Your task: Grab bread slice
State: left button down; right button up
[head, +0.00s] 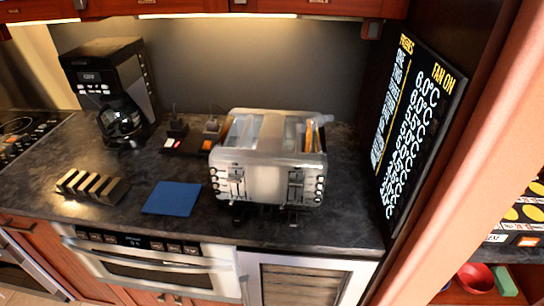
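A silver toaster (266,175) stands on the dark countertop, right of the middle in the head view. A thin orange-brown piece that looks like a bread slice (310,136) shows upright in its right-hand slot; most of it is hidden by the toaster body. A slotted rack (92,187) stands on the counter at the left, with several upright tan and dark pieces; I cannot tell whether any are bread. Neither of my grippers shows in the head view.
A blue mat (173,198) lies between the rack and the toaster. A black coffee maker (112,90) stands at the back left. A dark display panel (415,125) bounds the counter at the right. Upper cabinets (240,8) hang above.

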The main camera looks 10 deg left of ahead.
aim_at(308, 137)
jog(key=j+z, duration=0.25)
jog(key=j, duration=0.2)
jog(key=k+j+z, duration=0.25)
jog(key=j, duration=0.2)
jog(key=i+j+z, duration=0.15)
jog(key=j+z, duration=0.15)
jog(key=i+j+z, duration=0.1)
jog(key=j+z, duration=0.25)
